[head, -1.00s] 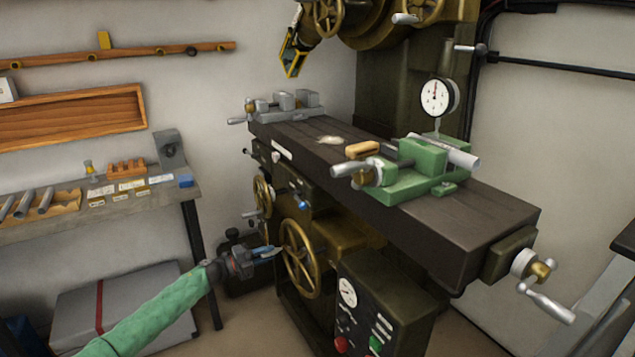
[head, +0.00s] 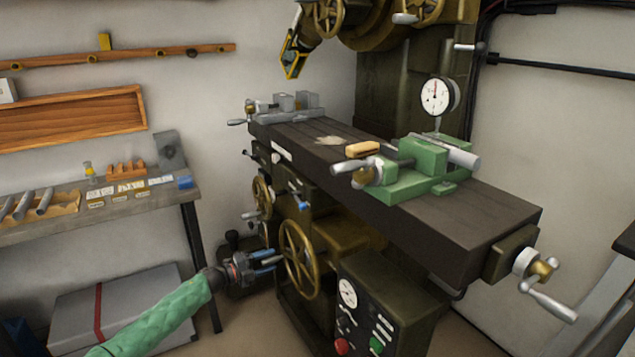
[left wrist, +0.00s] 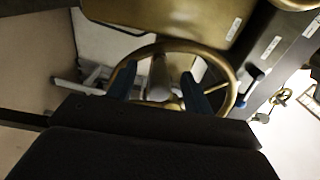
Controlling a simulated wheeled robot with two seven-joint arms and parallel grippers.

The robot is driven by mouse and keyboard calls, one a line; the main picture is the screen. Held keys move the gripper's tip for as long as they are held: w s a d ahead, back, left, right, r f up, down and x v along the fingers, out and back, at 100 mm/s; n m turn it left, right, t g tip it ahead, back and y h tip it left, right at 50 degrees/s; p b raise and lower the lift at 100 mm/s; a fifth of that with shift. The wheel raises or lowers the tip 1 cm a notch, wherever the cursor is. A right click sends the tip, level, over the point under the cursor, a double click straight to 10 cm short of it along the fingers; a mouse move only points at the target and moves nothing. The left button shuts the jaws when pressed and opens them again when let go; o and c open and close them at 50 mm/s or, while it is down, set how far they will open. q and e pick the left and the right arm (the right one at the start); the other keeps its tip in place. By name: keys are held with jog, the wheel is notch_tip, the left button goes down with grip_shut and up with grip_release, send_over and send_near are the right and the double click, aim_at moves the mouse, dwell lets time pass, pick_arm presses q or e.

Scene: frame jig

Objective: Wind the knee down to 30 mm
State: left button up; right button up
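The brass spoked handwheel (head: 299,258) stands on the front of the milling machine, below the dark table (head: 480,220). My left gripper (head: 274,261) comes in from the left, its blue fingers apart and pointing at the wheel's left side. In the left wrist view the open fingers (left wrist: 158,70) are spread in front of the handwheel (left wrist: 165,46), with hub and spokes showing between them. Nothing shows gripped; whether a finger touches the wheel I cannot tell. A white dial (head: 347,293) is on the control panel; its reading is too small.
A green vise (head: 415,170) and a wooden-handled brush (head: 362,149) are on the table, with a dial indicator (head: 435,97) above. A control panel (head: 375,315) with red and green buttons stands right of the wheel. A workbench (head: 60,215) is at left.

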pick_arm(q)
jog(key=shift+s+a, duration=0.3)
jog(key=shift+a, duration=0.15)
jog(key=v, duration=0.6)
jog(key=shift+a, duration=0.15)
